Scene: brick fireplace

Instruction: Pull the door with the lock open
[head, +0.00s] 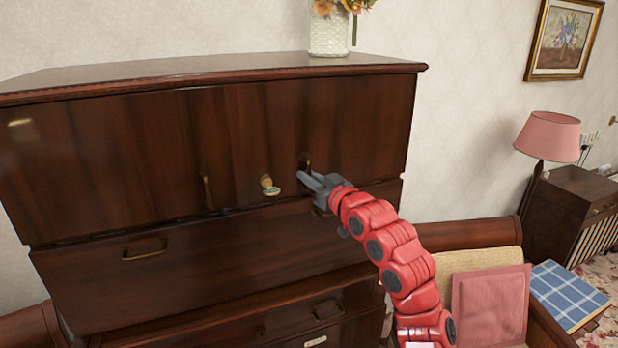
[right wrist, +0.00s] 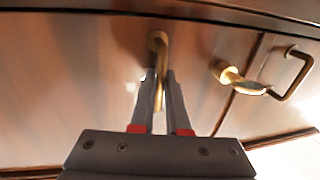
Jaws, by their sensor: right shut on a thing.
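The dark wooden cabinet has a door with a brass lock piece (head: 269,185) on it; this piece also shows in the right wrist view (right wrist: 232,77), beside the seam between two doors. A slim curved handle (head: 305,160) is on the same door, and it shows in the right wrist view too (right wrist: 158,45). My right gripper (head: 308,180) is shut on this handle, with one finger on each side of it in the right wrist view (right wrist: 160,85). The door looks closed. My left gripper is not in view.
A second handle (head: 207,188) is on the neighbouring door. A drawer pull (head: 145,250) is below. A flower vase (head: 329,35) stands on the cabinet top. A chair with a pink cushion (head: 490,303) stands at lower right, near a lamp (head: 548,136).

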